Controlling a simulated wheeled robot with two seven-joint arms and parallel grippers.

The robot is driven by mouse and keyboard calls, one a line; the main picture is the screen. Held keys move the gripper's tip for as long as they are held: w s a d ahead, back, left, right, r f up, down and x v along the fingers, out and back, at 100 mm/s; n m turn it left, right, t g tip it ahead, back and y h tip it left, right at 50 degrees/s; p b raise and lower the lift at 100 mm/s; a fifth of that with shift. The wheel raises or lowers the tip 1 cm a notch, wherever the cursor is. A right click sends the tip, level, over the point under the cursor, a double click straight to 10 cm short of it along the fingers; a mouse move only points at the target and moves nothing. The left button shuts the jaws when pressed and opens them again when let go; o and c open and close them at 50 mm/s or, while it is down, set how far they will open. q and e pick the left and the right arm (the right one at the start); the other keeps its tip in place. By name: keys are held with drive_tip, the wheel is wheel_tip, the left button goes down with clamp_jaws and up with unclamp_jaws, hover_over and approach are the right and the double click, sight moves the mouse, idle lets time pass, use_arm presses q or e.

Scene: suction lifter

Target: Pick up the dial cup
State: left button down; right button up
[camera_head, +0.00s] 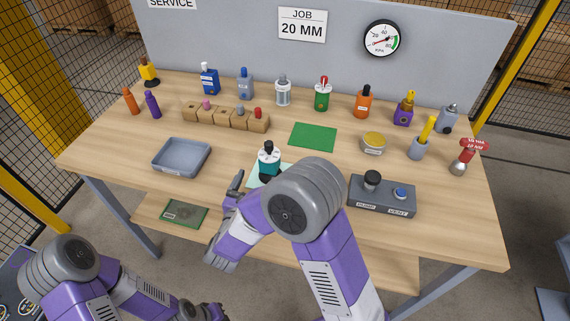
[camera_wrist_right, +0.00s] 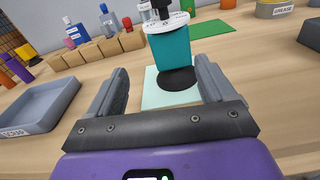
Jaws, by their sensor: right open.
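The dial cup (camera_head: 269,164) has a teal body, a white marked ring and a black top. It stands on a pale green mat (camera_head: 254,178) at the front middle of the table. In the right wrist view the cup (camera_wrist_right: 172,50) shows a dark round foot on the mat (camera_wrist_right: 160,98). My right gripper (camera_head: 238,184) is open and empty, to the left of and in front of the cup. In the right wrist view the cup appears just beyond the fingertips (camera_wrist_right: 158,78), between their lines. My left gripper (camera_head: 205,311) is low at the bottom edge, away from the table; its jaws are unclear.
A grey tray (camera_head: 181,158) lies left of the cup. A grey pump and vent box (camera_head: 382,197) stands to the right. A wooden block row (camera_head: 222,117), a green mat (camera_head: 314,137) and a grease tin (camera_head: 373,144) lie behind. Several bottles line the back.

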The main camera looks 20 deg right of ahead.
sight(267, 168)
drive_tip(key=shift+n+h, duration=0.3)
drive_tip(key=x, duration=0.2)
drive_tip(key=b+x, duration=0.1)
drive_tip(key=x, duration=0.1)
drive_tip(key=s+d+x, duration=0.1)
drive_tip(key=x, duration=0.2)
drive_tip(key=shift+d+r+b, duration=0.15)
drive_tip(key=shift+r+b, duration=0.1)
drive_tip(key=shift+b, duration=0.05)
drive_tip(key=shift+w+d, duration=0.3)
drive_tip(key=shift+w, duration=0.2)
drive_tip(key=c, duration=1.1)
